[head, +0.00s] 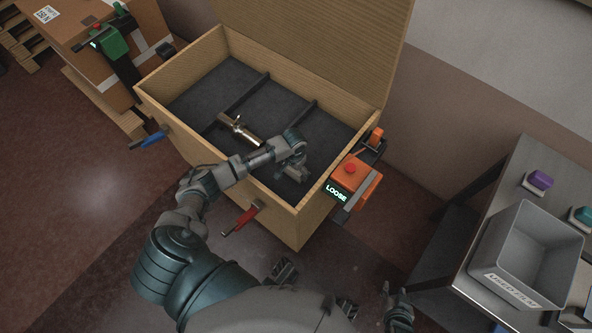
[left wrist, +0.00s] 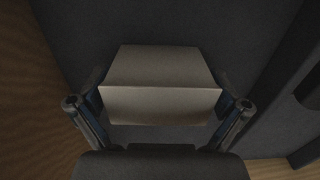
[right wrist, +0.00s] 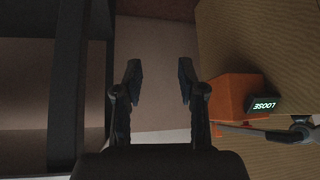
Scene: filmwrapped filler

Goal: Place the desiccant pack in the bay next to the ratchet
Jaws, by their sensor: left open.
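A pale box-shaped pack (left wrist: 160,104), which I take to be the desiccant pack, sits over the dark crate floor in the left wrist view. My left gripper (left wrist: 160,108) is open, with one finger on each side of it; I cannot tell whether they touch it. In the head view my left gripper (head: 295,168) reaches into the crate's right bay, and the pack is hidden or indistinct there. The shiny metal ratchet (head: 238,128) lies near the front of the middle bay. My right gripper (right wrist: 159,78) is open and empty outside the crate; it also shows in the head view (head: 396,292).
The open wooden crate (head: 165,92) has dark dividers (head: 247,92) and a raised lid (head: 320,40). An orange device reading LOOSE (head: 350,172) and red (head: 243,219) and blue (head: 150,140) handles are on its outside. A grey bin (head: 530,250) stands on the right table.

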